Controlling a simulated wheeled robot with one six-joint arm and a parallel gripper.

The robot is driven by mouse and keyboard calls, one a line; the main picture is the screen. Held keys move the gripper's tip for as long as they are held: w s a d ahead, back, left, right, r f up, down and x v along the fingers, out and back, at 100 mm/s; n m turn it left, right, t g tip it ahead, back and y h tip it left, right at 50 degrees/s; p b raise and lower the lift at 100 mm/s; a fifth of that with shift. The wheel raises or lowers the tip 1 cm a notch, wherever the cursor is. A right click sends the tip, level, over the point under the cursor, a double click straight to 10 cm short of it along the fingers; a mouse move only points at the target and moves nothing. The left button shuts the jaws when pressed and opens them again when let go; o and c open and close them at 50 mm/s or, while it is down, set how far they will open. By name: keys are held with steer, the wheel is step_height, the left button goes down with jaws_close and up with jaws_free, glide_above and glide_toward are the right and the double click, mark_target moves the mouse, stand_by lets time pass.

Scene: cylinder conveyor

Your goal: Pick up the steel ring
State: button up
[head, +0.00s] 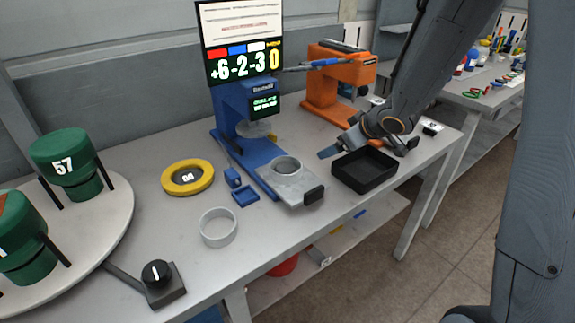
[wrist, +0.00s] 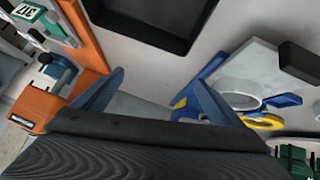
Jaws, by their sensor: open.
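A plain light-grey ring (head: 218,240), which looks like the steel ring, lies flat on the table, front left of the blue press. A second round metal rim (head: 286,162) sits in the grey plate (head: 306,192) at the press's foot; I cannot tell if it is a loose ring. The rim also shows at the right of the wrist view (wrist: 240,101). My gripper (head: 368,148) is open and empty, by the black tray and well to the right of the grey ring. Its two fingers show apart in the wrist view (wrist: 158,80).
The black tray (head: 365,183) stands near the table's front edge. The blue press (head: 232,112) and orange machine (head: 325,95) stand behind. A yellow ring (head: 170,190), small blue blocks (head: 246,199), a knob box (head: 160,292) and a turntable with green parts (head: 105,235) are left.

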steer(key=a+n+g+y, duration=0.1)
steer(key=a+n+y, duration=0.3)
steer(key=a, duration=0.1)
steer(key=n+g+y+p, duration=0.2)
steer(key=n+g+y, duration=0.2)
steer(key=g, duration=0.1)
glide_toward(281, 167)
steer(key=shift+w+a+f, duration=0.1)
steer(key=shift+a+f, duration=0.1)
steer(key=shift+a, duration=0.1)
steer(key=shift+a+f, duration=0.15)
steer(key=shift+a, duration=0.1)
steer(key=shift+x, duration=0.9)
steer(key=shift+p+x, duration=1.05)
steer(key=shift+x, duration=1.65)
steer(key=shift+c, duration=0.3)
steer(key=c, duration=1.1)
steer(key=shift+c, duration=0.3)
